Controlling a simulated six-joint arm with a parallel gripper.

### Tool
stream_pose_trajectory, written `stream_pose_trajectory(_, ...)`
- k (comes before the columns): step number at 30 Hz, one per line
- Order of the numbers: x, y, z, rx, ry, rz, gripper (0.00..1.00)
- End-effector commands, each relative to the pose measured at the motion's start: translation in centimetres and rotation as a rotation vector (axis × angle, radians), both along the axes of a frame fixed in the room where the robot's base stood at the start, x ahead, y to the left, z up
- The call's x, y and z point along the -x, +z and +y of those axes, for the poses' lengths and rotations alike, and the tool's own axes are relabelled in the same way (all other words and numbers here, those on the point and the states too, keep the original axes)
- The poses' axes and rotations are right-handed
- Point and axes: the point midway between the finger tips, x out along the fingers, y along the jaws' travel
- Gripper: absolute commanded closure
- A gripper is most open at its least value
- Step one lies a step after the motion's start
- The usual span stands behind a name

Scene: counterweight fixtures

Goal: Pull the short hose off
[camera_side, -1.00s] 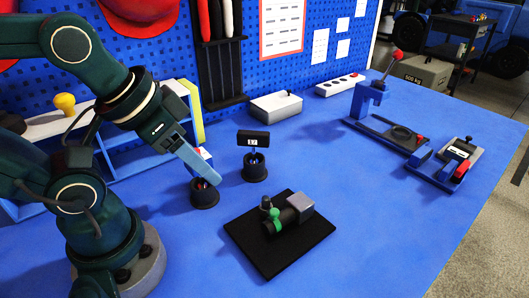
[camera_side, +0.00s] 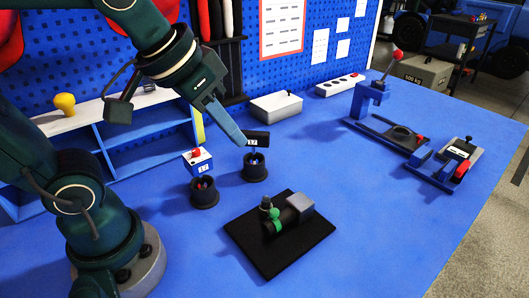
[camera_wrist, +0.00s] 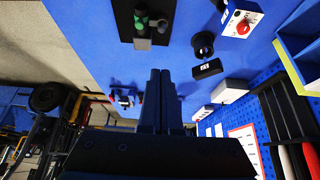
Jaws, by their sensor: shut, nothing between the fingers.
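A short dark hose (camera_side: 287,217) lies on a black square plate (camera_side: 262,252), its one end against a grey block (camera_side: 303,207). A green clamp (camera_side: 275,221) sits around it near the other end, beside a small upright grey fitting (camera_side: 266,202). In the wrist view the green clamp (camera_wrist: 140,20) and the plate (camera_wrist: 123,18) show at the top edge, with the plate partly cut off. My gripper (camera_side: 241,139) is shut and empty, up and to the left of the hose, apart from it. Its closed fingers also show in the wrist view (camera_wrist: 160,82).
A lever press (camera_side: 375,100) stands right. The table right of the plate is clear.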

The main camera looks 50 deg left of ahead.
Motion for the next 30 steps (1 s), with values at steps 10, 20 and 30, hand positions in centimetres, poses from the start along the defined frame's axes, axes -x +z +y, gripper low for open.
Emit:
stream_pose_trajectory(10, -6.1, -1.4, -4.1, -0.016, -0.111, 0.112, 1.0)
stream_pose_trajectory(20, -6.6, -4.2, -5.1, -0.028, -0.142, 0.164, 1.0)
stream_pose_trajectory(30, -8.6, -10.0, -5.4, -0.028, -0.142, 0.166, 1.0)
